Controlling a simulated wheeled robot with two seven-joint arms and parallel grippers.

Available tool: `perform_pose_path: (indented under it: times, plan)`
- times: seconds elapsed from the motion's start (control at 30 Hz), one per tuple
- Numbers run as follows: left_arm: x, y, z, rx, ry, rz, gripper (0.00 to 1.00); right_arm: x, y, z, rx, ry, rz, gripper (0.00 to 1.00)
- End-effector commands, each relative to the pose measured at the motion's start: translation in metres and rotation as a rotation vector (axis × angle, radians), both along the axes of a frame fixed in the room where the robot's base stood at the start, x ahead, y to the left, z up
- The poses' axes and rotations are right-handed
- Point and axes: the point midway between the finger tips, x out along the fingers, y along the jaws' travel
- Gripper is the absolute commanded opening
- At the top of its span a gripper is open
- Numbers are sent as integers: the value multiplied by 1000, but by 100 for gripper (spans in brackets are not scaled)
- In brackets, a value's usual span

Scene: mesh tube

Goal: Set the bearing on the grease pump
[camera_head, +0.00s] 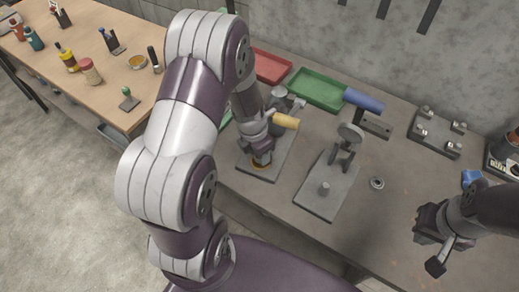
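A small grey metal ring (377,183), which looks like the bearing, lies flat on the grey workbench, right of the blue-handled press. Two hand-lever devices stand on the bench: one with a yellow handle (285,121) and one with a blue handle (363,100). I cannot tell for certain which is the grease pump. My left gripper (260,160) points down over the yellow-handled device's base plate (283,161), at a small orange-brown part; its fingers are too hidden to read. My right gripper (428,252) is open and empty over the bench at right, apart from the ring.
A red tray (270,66) and a green tray (317,89) lie at the back by the wall. A grey block with several pegs (437,131) stands at back right, near a blue item (472,178). A wooden table (110,75) with bottles is at left.

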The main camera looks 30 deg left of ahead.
Motion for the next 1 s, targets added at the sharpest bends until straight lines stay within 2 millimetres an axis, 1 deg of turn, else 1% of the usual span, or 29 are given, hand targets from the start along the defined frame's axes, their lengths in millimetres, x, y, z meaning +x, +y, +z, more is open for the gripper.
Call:
perform_pose_path:
  times: [0.03,0.47,0.73,1.0]
  plan:
    - [0,0,1,0,0,1,2,0,0,2,0,0,0,0]
    - [0,0,0,0,0,1,2,0,0,2,0,0,0,0]
    - [0,1,1,1,0,0,2,0,0,8,0,0,0,0]
    - [0,1,0,1,0,1,2,0,0,8,0,0,0,0]
